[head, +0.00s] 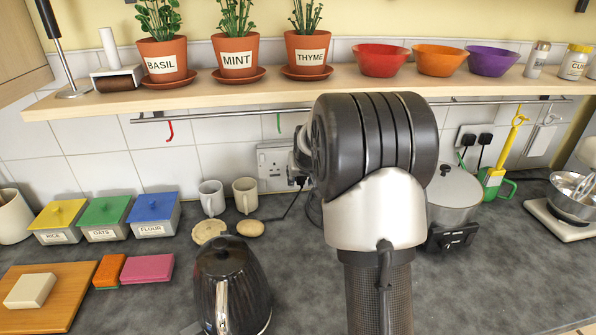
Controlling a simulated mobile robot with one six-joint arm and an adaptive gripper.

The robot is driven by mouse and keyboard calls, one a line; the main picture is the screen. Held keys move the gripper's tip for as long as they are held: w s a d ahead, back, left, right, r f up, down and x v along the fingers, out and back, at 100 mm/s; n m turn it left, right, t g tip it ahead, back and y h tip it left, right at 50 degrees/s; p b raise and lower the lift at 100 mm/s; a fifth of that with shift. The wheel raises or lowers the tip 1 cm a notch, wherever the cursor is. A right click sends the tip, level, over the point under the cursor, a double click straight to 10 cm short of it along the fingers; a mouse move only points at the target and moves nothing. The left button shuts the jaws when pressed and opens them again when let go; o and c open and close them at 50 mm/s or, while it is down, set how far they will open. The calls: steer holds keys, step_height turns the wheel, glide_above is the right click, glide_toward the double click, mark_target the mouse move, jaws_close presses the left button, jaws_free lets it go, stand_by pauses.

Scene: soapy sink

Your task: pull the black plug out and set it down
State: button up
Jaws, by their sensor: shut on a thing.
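The white wall socket (273,160) is on the tiles behind the counter, left of my arm. A black plug (300,183) is at the socket's lower right, with a dark cord running down from it to the counter. My gripper (301,164) shows only as a small part at the left edge of my arm, right by the plug. It is shut on the black plug. My arm hides most of the gripper, so its fingertips and the plug's exact seating in the socket cannot be made out.
A black kettle (232,285) stands in front, with two mugs (245,194) behind it. A cooker (452,200) stands right of my arm. A shelf (200,94) with pots and bowls and a hanging rail (215,116) run above. Counter is clear at front right.

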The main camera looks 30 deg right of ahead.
mark_target(302, 186)
steer(key=shift+s, duration=0.1)
stand_by(0.3)
steer(key=shift+s+a+r+b, duration=0.2)
steer(key=shift+s+a, duration=0.1)
steer(key=shift+s, duration=0.3)
steer(key=shift+s+a+r+b, duration=0.15)
steer(key=shift+s+a, duration=0.15)
steer(key=shift+s, duration=0.3)
steer(key=shift+s+a+r+b, duration=0.2)
steer(key=shift+s+a, duration=0.1)
steer(key=shift+s, duration=0.3)
steer(key=shift+s+f, duration=0.1)
